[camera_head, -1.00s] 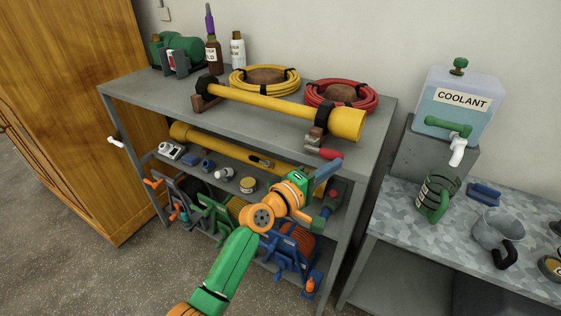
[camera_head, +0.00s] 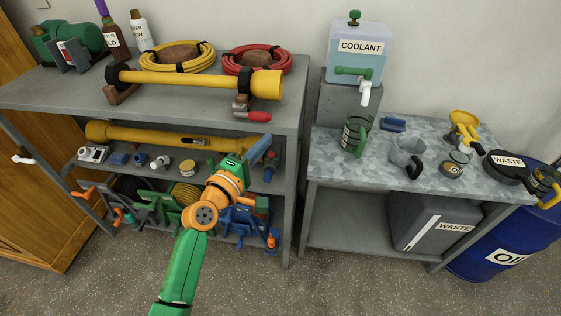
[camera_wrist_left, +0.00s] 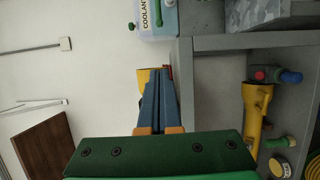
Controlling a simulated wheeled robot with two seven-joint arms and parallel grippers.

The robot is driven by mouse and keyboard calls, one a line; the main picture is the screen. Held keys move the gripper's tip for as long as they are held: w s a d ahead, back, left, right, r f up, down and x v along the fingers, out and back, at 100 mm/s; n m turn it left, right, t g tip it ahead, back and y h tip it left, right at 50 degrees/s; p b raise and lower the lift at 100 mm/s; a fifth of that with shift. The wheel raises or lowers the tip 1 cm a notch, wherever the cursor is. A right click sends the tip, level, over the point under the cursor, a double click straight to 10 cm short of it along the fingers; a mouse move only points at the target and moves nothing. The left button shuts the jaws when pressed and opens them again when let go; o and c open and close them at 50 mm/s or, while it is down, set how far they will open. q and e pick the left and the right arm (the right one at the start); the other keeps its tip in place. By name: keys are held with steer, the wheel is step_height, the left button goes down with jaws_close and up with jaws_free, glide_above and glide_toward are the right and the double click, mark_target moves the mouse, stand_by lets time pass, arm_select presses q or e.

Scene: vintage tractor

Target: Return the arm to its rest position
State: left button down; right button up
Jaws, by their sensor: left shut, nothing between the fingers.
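My left arm (camera_head: 184,262), green and orange, comes up from the bottom in the head view. My left gripper (camera_head: 262,146) is at its end, in front of the right part of the grey shelf unit (camera_head: 285,118). Its blue fingers are together with nothing between them. In the left wrist view the gripper (camera_wrist_left: 159,85) points up the picture with its fingers closed, beside the shelf unit and against the wall behind. My right gripper is in neither view.
A yellow tube (camera_head: 200,82) and yellow (camera_head: 178,57) and red (camera_head: 257,60) hose coils lie on the shelf top. A blue oil drum (camera_head: 475,265) is at far right. Floor in front is clear.

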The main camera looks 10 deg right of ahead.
arm_select(q)
steer(key=s+d+p, duration=0.3)
steer(key=s+d, duration=0.1)
steer(key=s, duration=0.2)
steer(key=s+a+f+m+g+y+b, duration=0.15)
steer(key=s+a+f, duration=0.25)
steer(key=f, duration=0.7)
steer(key=s+a+f+m+g+y, duration=0.2)
steer(key=s+a+f+g+y, duration=0.1)
steer(key=f, duration=0.7)
steer(key=s+a+f+m+g+y, duration=0.2)
steer(key=s+a+f, duration=0.2)
steer(key=f, duration=0.7)
steer(key=s+a+f+m+g+y, duration=0.1)
steer(key=s+a+f+m+g, duration=0.1)
steer(key=s+a+f, duration=0.3)
steer(key=s+a+f+m+g+y+b, duration=0.1)
steer(key=s+a+f, duration=0.4)
steer(key=s, duration=0.7)
steer(key=s+a+f+m+g+y+b, duration=0.1)
steer(key=s+a+f+m+g+y, duration=0.2)
steer(key=s, duration=0.6)
steer(key=shift+s+a+f+m+g, duration=0.35)
steer(key=shift+a+f+m, duration=0.45)
steer(key=shift+a, duration=0.45)
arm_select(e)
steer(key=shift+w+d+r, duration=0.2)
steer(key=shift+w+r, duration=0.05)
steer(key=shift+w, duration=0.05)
